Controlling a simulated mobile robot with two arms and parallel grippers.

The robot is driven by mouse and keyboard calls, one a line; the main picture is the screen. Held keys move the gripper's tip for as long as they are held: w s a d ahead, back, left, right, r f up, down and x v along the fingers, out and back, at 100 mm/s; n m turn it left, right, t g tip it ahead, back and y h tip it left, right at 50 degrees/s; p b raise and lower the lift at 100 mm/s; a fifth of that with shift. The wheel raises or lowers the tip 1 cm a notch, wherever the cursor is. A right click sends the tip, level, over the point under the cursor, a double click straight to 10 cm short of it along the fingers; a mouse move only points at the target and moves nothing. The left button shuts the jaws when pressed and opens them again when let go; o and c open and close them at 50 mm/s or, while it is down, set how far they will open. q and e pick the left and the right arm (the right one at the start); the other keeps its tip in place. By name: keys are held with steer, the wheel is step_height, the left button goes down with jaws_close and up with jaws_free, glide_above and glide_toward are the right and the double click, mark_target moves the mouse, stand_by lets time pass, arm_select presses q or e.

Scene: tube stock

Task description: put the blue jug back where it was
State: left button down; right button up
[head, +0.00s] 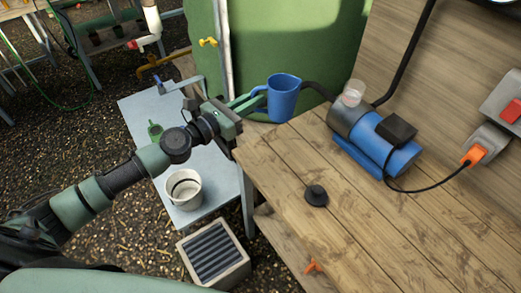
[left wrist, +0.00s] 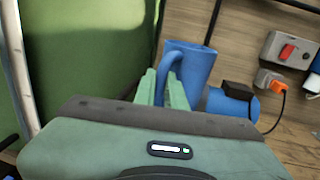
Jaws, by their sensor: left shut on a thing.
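The blue jug (head: 284,97) is held upright at the far left corner of the wooden bench (head: 330,222). My left gripper (head: 256,101) is shut on the jug's handle, with the jug's body to the right of the fingers. In the left wrist view the jug (left wrist: 190,62) is beyond the green fingertips (left wrist: 163,88), which close around its handle. I cannot tell whether the jug's base touches the bench or hangs just past its edge. My right gripper is not in view.
A blue pump (head: 385,140) with a clear cup stands on the bench to the right of the jug. A black knob (head: 316,195) lies on the boards. A metal side table (head: 213,183) holds a white bucket (head: 184,189). A green tank (head: 318,40) stands behind.

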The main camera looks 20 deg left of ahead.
arm_select(q)
steer(key=shift+f+b, duration=4.3)
steer(key=shift+f, duration=4.8)
steer(key=shift+f, duration=0.15)
steer(key=c, duration=1.5)
jaws_free()
